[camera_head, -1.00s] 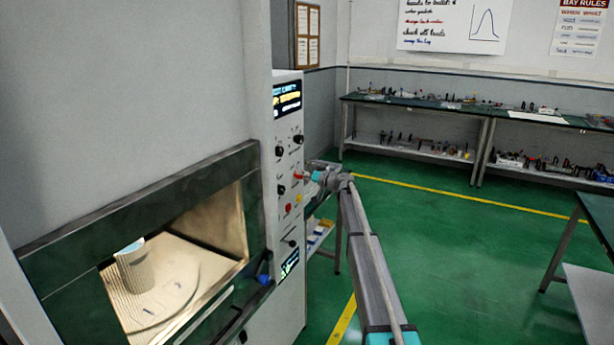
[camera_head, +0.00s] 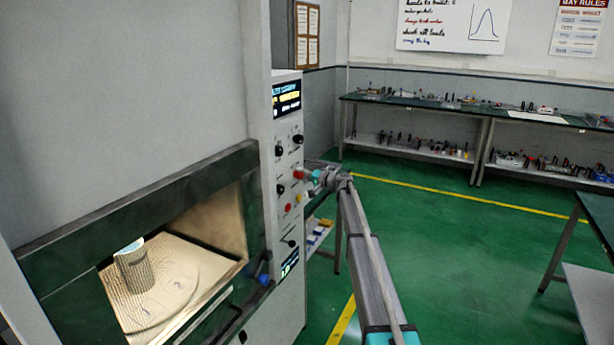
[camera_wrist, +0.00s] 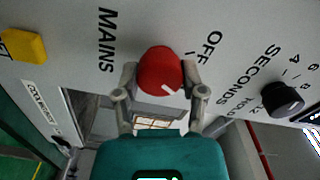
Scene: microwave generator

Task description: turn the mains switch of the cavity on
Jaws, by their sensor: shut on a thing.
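The red mains switch (camera_wrist: 160,71) is a round knob on the light control panel, with a white pointer line on its face. MAINS is printed to its left and OFF to its upper right in the wrist view. The pointer line slants to the lower right there, away from the tick by OFF. My gripper (camera_wrist: 158,82) has a finger on either side of the knob and is shut on it. In the head view the knob (camera_head: 299,175) is partly hidden by my gripper (camera_head: 308,176). The cavity (camera_head: 190,255) is open and lit, with a pale cylinder (camera_head: 134,266) inside.
A black seconds knob (camera_wrist: 282,98) and a yellow button (camera_wrist: 24,45) flank the switch. A lit display (camera_head: 287,97) tops the panel. Benches (camera_head: 480,112) with small items line the back wall. Green floor is clear to the right of my arm.

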